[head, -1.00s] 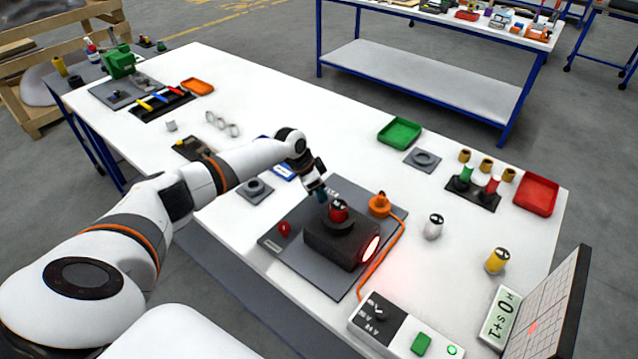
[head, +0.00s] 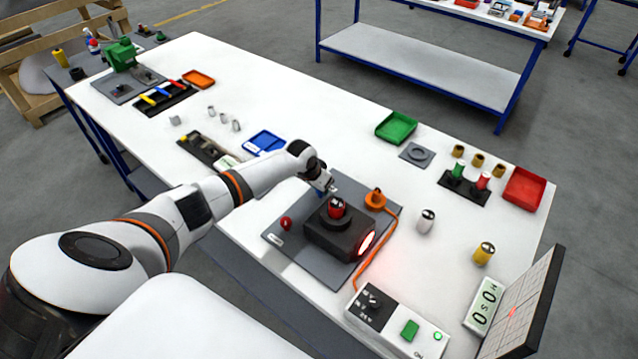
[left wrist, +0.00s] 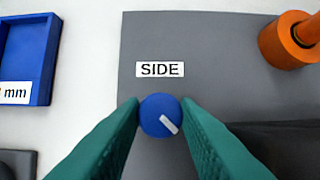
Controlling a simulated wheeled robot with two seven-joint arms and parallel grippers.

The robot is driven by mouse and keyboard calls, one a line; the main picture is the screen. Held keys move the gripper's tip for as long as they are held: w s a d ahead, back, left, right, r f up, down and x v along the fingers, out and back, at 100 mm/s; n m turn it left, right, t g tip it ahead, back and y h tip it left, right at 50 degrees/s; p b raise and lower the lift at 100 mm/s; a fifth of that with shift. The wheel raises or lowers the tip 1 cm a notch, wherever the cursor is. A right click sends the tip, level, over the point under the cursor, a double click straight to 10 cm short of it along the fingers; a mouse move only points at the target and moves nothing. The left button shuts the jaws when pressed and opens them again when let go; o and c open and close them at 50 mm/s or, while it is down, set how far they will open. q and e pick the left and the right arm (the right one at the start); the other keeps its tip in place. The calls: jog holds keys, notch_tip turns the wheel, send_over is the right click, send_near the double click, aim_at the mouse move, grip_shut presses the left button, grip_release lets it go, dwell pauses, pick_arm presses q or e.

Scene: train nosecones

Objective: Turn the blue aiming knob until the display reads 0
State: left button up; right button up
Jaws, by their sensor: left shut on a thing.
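The blue aiming knob (left wrist: 158,113), with a white pointer mark angled to the lower right, sits between the green fingertips of my left gripper (left wrist: 160,118) in the left wrist view. The fingers are shut on it, beside the "SIDE" label (left wrist: 160,69). In the head view my left gripper (head: 325,189) is at the far side of the black device (head: 335,237), and the knob is mostly hidden there. My right gripper is not in view.
The device stands on a grey plate (head: 290,255), with a red knob (head: 286,223) beside it. An orange plug (head: 376,199) and cable lie to its right. A control box (head: 390,320) and a grid screen (head: 530,305) stand at the front right. A blue tray (head: 264,143) lies behind.

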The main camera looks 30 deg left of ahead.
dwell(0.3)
pick_arm(q)
jog(key=o, duration=1)
jog(key=shift+c, duration=0.2)
jog(key=shift+r, duration=0.1)
jog(key=b+v, duration=0.2)
jog(key=v, duration=1)
jog(key=shift+w, duration=0.1)
